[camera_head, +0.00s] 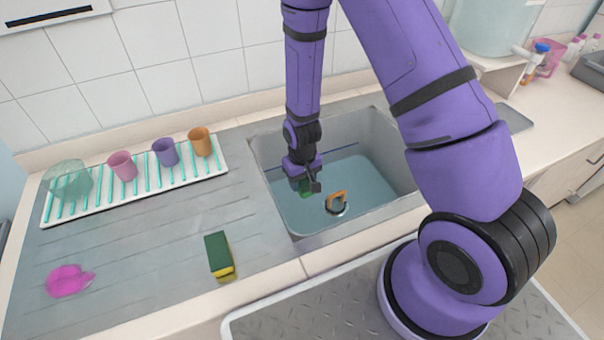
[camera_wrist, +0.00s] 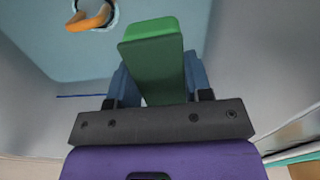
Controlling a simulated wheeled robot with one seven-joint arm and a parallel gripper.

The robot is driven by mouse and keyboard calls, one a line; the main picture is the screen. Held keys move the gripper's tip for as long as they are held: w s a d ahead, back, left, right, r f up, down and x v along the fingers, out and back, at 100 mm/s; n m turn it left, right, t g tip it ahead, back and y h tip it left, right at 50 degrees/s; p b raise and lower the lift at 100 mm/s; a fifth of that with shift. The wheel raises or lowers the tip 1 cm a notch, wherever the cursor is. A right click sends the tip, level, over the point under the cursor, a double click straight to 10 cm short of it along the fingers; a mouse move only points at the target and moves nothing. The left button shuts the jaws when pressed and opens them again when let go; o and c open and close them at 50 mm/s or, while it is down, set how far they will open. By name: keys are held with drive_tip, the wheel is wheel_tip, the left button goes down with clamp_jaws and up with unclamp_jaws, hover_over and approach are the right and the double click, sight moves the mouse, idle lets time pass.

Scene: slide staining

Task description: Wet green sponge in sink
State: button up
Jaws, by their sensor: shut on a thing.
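The green sponge (camera_wrist: 151,60) is between the fingers of my gripper (camera_wrist: 158,82) in the wrist view. My gripper is shut on it. In the head view my gripper (camera_head: 309,187) is down inside the sink (camera_head: 385,137), and only a small green part of the sponge (camera_head: 304,188) shows beside it. The sink floor looks blue and smooth, like standing water; I cannot tell whether the sponge touches it.
An orange object (camera_head: 336,196) is at the round drain, right of my gripper. A green and yellow sponge (camera_head: 218,250) and a pink item (camera_head: 68,281) lie on the drainboard. A rack (camera_head: 120,195) with cups stands behind. The sink walls surround my gripper.

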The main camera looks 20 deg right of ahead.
wheel_tip(320, 180, down, 10)
drive_tip(key=shift+r, duration=0.2)
idle(0.7)
idle(0.6)
wheel_tip(320, 180, up, 21)
idle(2.3)
idle(2.0)
drive_tip(key=shift+r, duration=2)
